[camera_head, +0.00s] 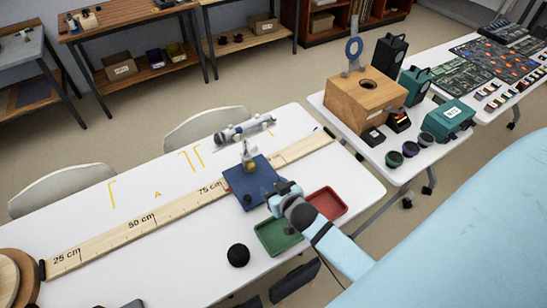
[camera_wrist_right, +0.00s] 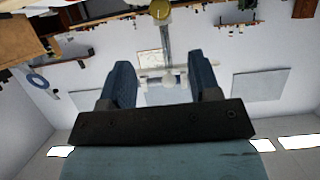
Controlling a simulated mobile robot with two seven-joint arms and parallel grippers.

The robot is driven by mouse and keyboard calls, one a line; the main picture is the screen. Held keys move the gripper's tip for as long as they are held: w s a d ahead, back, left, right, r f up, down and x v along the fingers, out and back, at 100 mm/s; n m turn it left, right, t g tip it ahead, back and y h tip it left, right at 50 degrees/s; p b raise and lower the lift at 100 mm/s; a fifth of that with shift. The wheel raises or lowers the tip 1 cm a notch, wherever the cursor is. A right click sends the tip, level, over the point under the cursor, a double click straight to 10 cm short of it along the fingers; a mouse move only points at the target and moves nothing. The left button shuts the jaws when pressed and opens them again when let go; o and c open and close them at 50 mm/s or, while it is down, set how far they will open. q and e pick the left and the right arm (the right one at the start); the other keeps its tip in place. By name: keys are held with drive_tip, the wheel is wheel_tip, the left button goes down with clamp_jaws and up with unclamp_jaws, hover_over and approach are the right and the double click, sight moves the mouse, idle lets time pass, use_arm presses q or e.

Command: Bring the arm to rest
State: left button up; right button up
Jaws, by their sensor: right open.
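My right arm comes in from the lower right in the head view. Its gripper (camera_head: 281,190) is over the white table, close to the blue plate (camera_head: 240,191) and above the far side of the green tray (camera_head: 272,240). In the right wrist view the two blue-grey fingers of the right gripper (camera_wrist_right: 161,76) stand apart, with nothing held between them. Furniture and the wall show beyond the fingers, upside down. My left gripper is in neither view.
A long ruler board (camera_head: 170,220) crosses the white table (camera_head: 185,276). A wooden box (camera_head: 352,105) sits on the right table.

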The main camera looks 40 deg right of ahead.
idle(0.3)
drive_tip(key=s+a+n+g+y+p, duration=0.1)
drive_tip(key=s+a+y, duration=0.1)
drive_tip(key=s+a, duration=0.2)
drive_tip(key=s+a+f+n+g+y+p, duration=0.1)
drive_tip(key=s+a, duration=0.4)
drive_tip(key=s, duration=0.6)
drive_tip(key=shift+s+a+n+g+y, duration=0.3)
drive_tip(key=shift+n+y, duration=0.3)
drive_tip(key=shift+n, duration=0.2)
